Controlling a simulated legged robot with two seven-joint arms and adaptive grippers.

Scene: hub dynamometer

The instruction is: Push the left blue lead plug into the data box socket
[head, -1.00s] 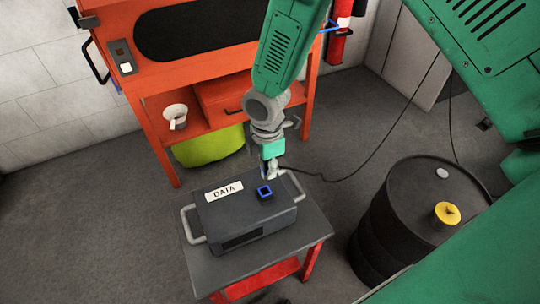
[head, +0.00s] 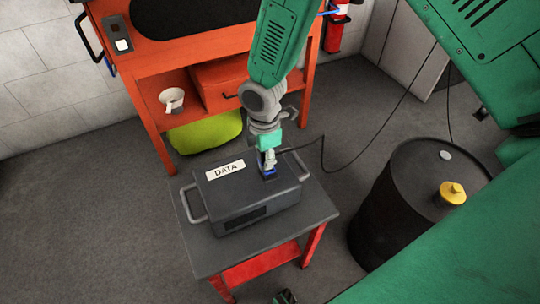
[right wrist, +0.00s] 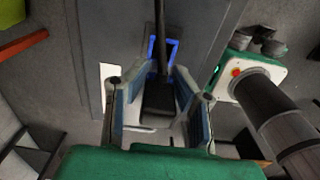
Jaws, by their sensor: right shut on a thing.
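The dark data box (head: 240,195) with its white DATA label stands on a small table. Its blue-rimmed socket (head: 269,176) is on top at the right and is partly covered by my right gripper (head: 268,161). In the right wrist view the blue socket rim (right wrist: 173,48) lies just beyond the fingers. My right gripper is shut on a dark plug (right wrist: 158,104), which sits between the two fingers. A black cable crosses in front of the socket. I cannot tell whether the plug's tip is in the socket. My left gripper is not clearly in view.
The small table (head: 205,258) has a red lower shelf. A black drum (head: 395,215) with a yellow cap stands to its right. An orange bench (head: 150,95) with a white cup (head: 171,99) is behind. A black cable (head: 372,130) hangs at the right.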

